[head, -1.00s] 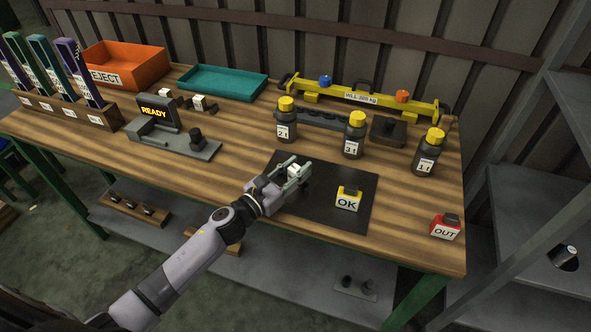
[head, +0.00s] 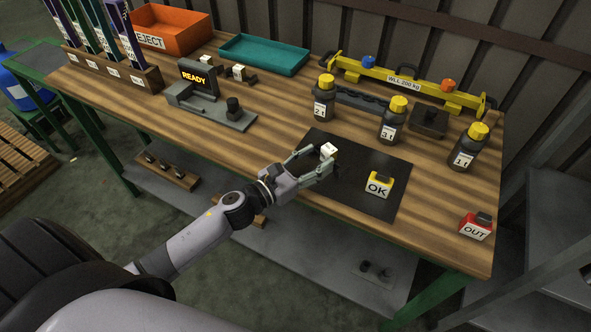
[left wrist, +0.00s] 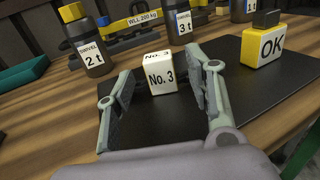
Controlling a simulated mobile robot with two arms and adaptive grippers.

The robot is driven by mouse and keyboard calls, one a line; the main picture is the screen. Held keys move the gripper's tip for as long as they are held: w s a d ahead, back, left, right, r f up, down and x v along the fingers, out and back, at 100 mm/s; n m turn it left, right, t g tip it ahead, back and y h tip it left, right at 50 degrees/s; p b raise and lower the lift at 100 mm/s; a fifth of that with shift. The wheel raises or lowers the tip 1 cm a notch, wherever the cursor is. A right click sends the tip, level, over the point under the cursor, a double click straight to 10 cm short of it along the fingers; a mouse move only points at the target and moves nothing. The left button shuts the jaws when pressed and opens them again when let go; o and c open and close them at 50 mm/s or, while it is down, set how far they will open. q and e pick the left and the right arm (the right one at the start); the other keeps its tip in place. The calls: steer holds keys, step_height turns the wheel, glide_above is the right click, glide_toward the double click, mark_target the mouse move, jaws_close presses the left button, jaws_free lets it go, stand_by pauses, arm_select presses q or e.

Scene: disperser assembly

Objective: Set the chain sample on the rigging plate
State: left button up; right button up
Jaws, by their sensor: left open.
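A white block (head: 328,150) marked "No. 3" stands upright on the black plate (head: 345,205). The block shows clearly in the left wrist view (left wrist: 161,77), near the back left part of the plate (left wrist: 245,95). My left gripper (head: 320,160) is open, its two fingers spread to either side of the block's near side. In the left wrist view a gap shows between the block and each finger. My right gripper is not in view.
A yellow "OK" block (head: 379,184) stands on the plate to the right. A red "OUT" block (head: 475,226) is near the right edge. Bottles (head: 324,98), (head: 393,119), (head: 468,145) stand behind. A "READY" device (head: 210,105) is at left. Trays (head: 264,54), (head: 171,30) stand further back.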

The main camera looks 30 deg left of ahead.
arm_select(q)
steer(key=b+v, duration=0.1)
steer(key=v, duration=0.4)
steer(key=shift+s+a, duration=0.1)
steer(key=shift+a, duration=0.05)
steer(key=shift+s+a+r, duration=0.15)
steer(key=shift+s, duration=0.2)
steer(key=shift+s+a+r, duration=0.15)
steer(key=shift+s, duration=0.15)
